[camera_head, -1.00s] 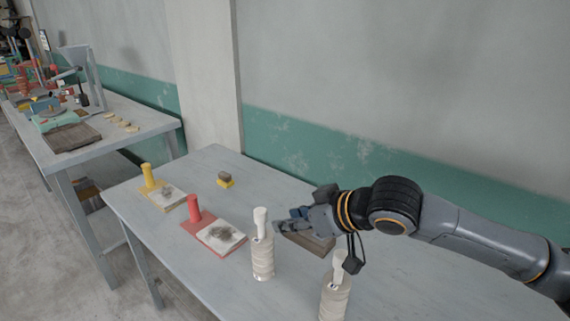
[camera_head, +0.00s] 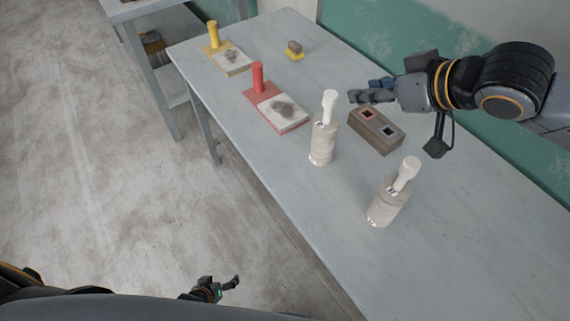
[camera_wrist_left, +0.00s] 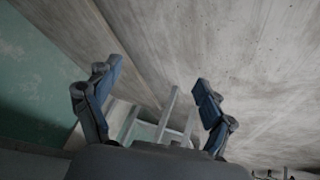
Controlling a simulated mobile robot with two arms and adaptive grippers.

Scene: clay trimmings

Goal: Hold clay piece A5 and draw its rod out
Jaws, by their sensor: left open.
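The rods are a white rod (camera_head: 329,104) and a second white rod (camera_head: 406,172). My left gripper (camera_head: 229,285) is low, off the table's near side; its open, empty fingers show in the left wrist view (camera_wrist_left: 160,76). My right gripper (camera_head: 362,95) is above the table behind the clay pieces; its jaw gap is unclear.
A brown block (camera_head: 365,138) with a red and a blue square recess lies below my right gripper. A red-handled board (camera_head: 262,97), a yellow-handled board (camera_head: 219,48) and a small yellow-based block (camera_head: 294,54) are farther back. The table's near right part (camera_head: 460,255) is clear.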

